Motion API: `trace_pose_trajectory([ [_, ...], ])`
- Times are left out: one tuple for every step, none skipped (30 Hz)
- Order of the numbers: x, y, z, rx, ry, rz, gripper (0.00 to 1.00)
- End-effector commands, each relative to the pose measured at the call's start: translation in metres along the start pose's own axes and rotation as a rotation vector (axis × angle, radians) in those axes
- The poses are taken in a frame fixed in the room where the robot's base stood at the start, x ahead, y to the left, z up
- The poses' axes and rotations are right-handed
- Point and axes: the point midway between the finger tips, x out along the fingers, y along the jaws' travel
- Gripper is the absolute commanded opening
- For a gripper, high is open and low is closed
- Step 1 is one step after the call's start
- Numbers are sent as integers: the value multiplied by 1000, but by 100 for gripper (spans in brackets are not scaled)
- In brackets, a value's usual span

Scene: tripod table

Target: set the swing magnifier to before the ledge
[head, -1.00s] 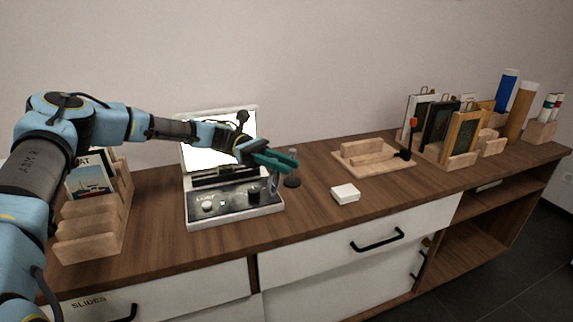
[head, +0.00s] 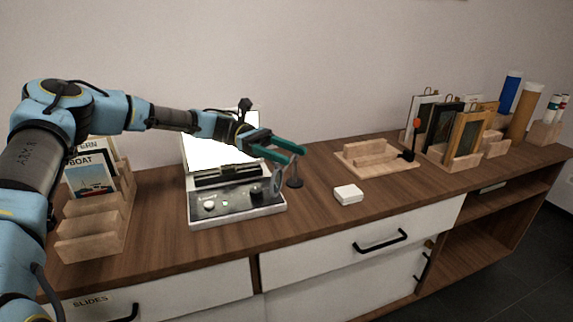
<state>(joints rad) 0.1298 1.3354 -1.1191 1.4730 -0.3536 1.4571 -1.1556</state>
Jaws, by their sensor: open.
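The swing magnifier shows as a round grey-rimmed lens (head: 276,181) beside a thin dark post on a round base (head: 294,183). It stands at the right front corner of the light box (head: 196,216), its lens upright near the control panel's right end. The ledge seems to be the dark strip (head: 228,176) below the white lit screen (head: 205,155). My gripper (head: 297,155) has green fingers spread apart with nothing visible between them. It is just above the magnifier and hides the top of the post. Whether a finger touches it, I cannot tell.
A small white box (head: 347,194) lies to the right. Behind it are a wooden tray with blocks (head: 375,160) and racks of framed slides (head: 463,138). A wooden rack with picture cards (head: 92,219) stands at left. The counter front between light box and white box is clear.

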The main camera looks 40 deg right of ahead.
Motion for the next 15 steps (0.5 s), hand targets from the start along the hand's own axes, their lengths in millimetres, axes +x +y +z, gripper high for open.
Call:
trace_pose_trajectory([
  [0, 0, 9, 2, 6, 0, 57],
  [0, 0, 15, 2, 5, 1, 57],
  [0, 0, 23, 1, 6, 1, 57],
  [0, 0, 29, 1, 6, 1, 57],
  [-1, 0, 34, 1, 5, 1, 57],
  [0, 0, 41, 1, 6, 1, 57],
  [0, 0, 46, 1, 5, 1, 57],
  [0, 0, 51, 1, 4, 1, 57],
  [0, 0, 56, 1, 5, 1, 57],
  [-1, 0, 60, 0, 4, 1, 57],
  [-1, 0, 63, 0, 3, 2, 57],
  [0, 0, 66, -1, 2, 2, 57],
  [0, 0, 68, -1, 2, 2, 57],
  [0, 0, 70, -1, 3, 1, 57],
  [0, 0, 71, -1, 3, 1, 57],
])
